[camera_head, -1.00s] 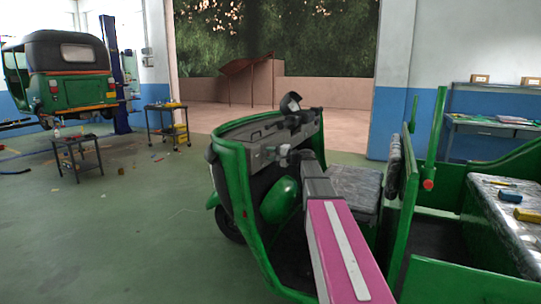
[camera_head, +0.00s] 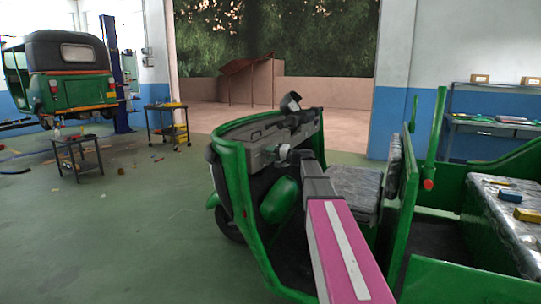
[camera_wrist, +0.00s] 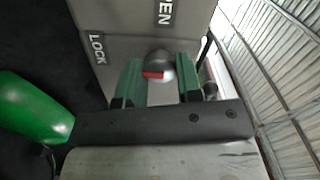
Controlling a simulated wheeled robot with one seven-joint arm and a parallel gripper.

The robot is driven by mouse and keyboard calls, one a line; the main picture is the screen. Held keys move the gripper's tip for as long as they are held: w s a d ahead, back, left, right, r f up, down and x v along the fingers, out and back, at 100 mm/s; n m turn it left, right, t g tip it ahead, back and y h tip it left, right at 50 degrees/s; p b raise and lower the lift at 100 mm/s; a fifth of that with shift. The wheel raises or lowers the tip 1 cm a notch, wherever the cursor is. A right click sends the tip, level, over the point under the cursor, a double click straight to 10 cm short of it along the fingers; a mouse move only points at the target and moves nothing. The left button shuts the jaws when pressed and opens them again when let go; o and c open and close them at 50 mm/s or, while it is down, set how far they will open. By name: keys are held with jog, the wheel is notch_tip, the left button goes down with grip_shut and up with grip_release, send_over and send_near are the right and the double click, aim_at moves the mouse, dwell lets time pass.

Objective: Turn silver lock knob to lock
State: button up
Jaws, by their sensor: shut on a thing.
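In the head view my gripper (camera_head: 284,152) is at the grey dashboard (camera_head: 265,150) of the green rickshaw, and the knob is too small to make out there.
A green rounded part (camera_wrist: 32,108) lies left of my gripper in the wrist view. The rickshaw's front frame (camera_head: 240,205), seat (camera_head: 355,187) and handlebar area surround my arm. Small tool tables (camera_head: 78,155) stand on open floor at the left.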

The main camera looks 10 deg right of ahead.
jog(key=o, duration=0.9)
jog(key=shift+o, duration=0.2)
jog(key=v, duration=1)
jog(key=shift+s+d, duration=0.25)
jog(key=shift+d, duration=0.05)
jog(key=shift+f, duration=0.1)
jog(key=s+a+f+n+g+h, duration=0.1)
jog(key=s+a+f+g+h, duration=0.35)
jog(key=f, duration=0.65)
jog(key=s+a+f+g+h, duration=0.1)
jog(key=s+a+f+g, duration=0.1)
jog(key=s+a+f, duration=0.55)
jog(key=s+d+f+n+g+h, duration=0.1)
jog(key=s+f+h, duration=0.3)
jog(key=s+f, duration=0.5)
jog(key=s+d+f+n+g+h, duration=0.2)
jog(key=s+f+h, duration=0.3)
jog(key=s+f, duration=0.4)
jog(key=shift+s+f+g, duration=0.2)
jog(key=shift+f+g, duration=0.35)
jog(key=shift+f, duration=0.2)
